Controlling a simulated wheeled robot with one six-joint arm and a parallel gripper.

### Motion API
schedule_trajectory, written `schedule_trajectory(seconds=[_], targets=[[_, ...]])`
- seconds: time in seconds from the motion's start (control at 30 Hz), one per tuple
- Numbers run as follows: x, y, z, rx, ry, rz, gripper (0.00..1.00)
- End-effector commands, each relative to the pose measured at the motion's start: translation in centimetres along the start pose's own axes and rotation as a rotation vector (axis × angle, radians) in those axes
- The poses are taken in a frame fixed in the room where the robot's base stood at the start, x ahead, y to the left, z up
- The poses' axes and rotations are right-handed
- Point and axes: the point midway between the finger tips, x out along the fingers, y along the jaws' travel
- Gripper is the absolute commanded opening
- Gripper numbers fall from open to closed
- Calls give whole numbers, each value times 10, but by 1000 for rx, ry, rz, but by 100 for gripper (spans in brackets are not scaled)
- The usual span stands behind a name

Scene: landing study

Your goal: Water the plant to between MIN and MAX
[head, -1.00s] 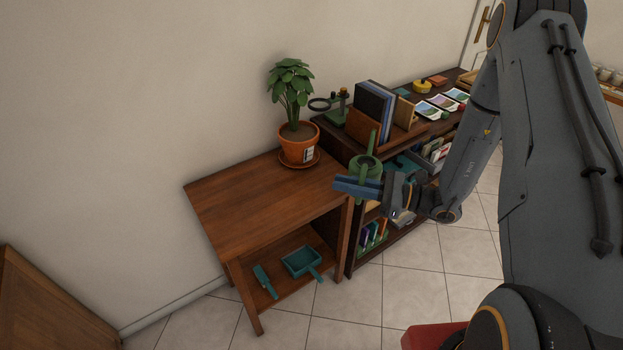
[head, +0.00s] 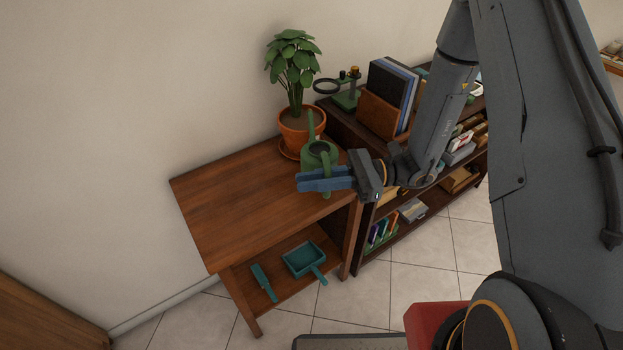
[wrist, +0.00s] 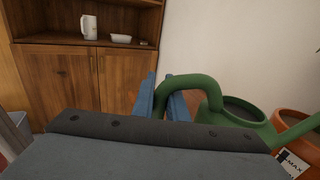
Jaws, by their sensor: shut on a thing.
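A leafy green plant (head: 293,62) grows in an orange pot (head: 300,126) on a saucer (head: 287,150), at the back right of the wooden side table (head: 215,200). In the wrist view the pot (wrist: 305,125) shows a white label with "MAX"; the water level cannot be read. My gripper (head: 326,180) is shut on the handle of a green watering can (head: 318,155), held near the table's right edge, in front of the pot. The wrist view shows the can (wrist: 225,125) beside the blue fingers (wrist: 162,100), its spout toward the pot. The can looks roughly upright.
A dark shelf (head: 345,125) with a book holder (head: 378,115) and a magnifier stand (head: 345,98) stands right of the table. The table's left and front top is bare. A teal dustpan (head: 303,260) and brush (head: 263,283) lie on its lower shelf.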

Motion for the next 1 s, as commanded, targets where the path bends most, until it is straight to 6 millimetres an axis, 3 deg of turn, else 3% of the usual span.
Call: schedule_trajectory(seconds=[1.0], targets=[[-1, -10, 62, 270, -1, -4, 0]])
